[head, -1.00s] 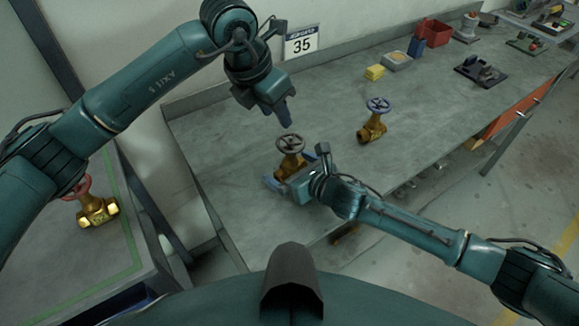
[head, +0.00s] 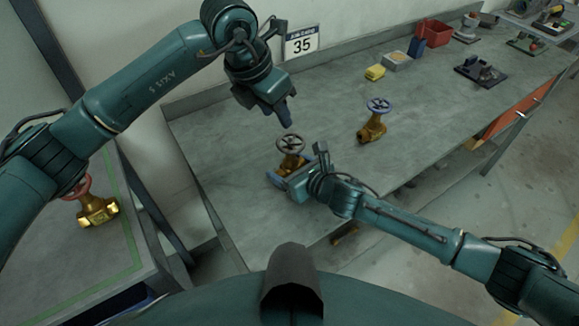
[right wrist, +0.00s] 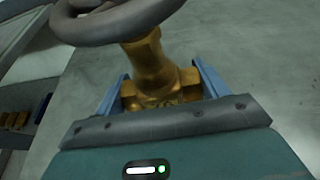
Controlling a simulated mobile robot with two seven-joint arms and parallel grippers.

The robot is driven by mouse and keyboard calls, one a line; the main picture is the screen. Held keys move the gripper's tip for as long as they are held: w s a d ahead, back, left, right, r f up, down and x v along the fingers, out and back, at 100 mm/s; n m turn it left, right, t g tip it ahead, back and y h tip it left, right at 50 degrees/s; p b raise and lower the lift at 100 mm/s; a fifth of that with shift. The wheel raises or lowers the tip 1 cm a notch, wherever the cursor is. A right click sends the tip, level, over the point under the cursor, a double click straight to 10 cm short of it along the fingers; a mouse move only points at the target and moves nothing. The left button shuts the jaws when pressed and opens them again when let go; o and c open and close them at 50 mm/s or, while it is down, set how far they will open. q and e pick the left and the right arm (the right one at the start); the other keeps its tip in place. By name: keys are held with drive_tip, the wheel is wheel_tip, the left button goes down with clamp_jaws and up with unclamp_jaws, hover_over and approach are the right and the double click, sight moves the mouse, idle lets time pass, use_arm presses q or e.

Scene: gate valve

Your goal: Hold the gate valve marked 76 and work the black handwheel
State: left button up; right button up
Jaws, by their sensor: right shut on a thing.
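The valve with the black handwheel (head: 291,144) stands upright on the grey bench, its brass body (head: 288,164) partly hidden by my right gripper. In the right wrist view the brass body (right wrist: 152,70) sits between the two blue fingers, below the dark wheel (right wrist: 115,22). My right gripper (head: 292,168) is shut on this valve low on its body. No 76 mark is readable. My left gripper (head: 277,110) hangs above and behind the handwheel, apart from it and empty; its finger gap is unclear.
A brass valve with a blue handwheel (head: 379,104) stands to the right on the bench (head: 235,160). A red-wheeled valve (head: 97,208) stands on the left table. A yellow block (head: 375,72), a grey box (head: 397,61) and a red bin (head: 436,33) are farther back.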

drive_tip(key=shift+c, duration=1.4)
use_arm(q)
drive_tip(key=shift+o, duration=1.2)
drive_tip(key=shift+s+d+f, duration=0.1)
drive_tip(key=shift+d+f, duration=0.05)
drive_tip(key=shift+f, duration=0.05)
use_arm(e)
drive_tip(key=shift+c, duration=0.4)
use_arm(q)
drive_tip(key=o, duration=0.4)
drive_tip(key=s+d+f+m+g+h, duration=0.1)
drive_tip(key=h, duration=0.1)
drive_tip(key=s+d+f+m+h, duration=0.1)
drive_tip(key=d+f+h, duration=0.1)
drive_tip(key=shift+s+d+m+g, duration=0.2)
drive_tip(key=shift+s+m+g, duration=0.2)
drive_tip(key=o, duration=0.3)
drive_tip(key=s+d+h, duration=0.1)
drive_tip(key=h, duration=0.1)
drive_tip(key=d+f+m+h, duration=0.1)
drive_tip(key=h, duration=0.1)
drive_tip(key=shift+s+f+m, duration=0.15)
drive_tip(key=shift+s+m, duration=0.15)
drive_tip(key=shift+s, duration=0.05)
drive_tip(key=n+t+h, duration=0.3)
drive_tip(key=t, duration=0.7)
approach(298, 138)
drive_tip(key=x, duration=1)
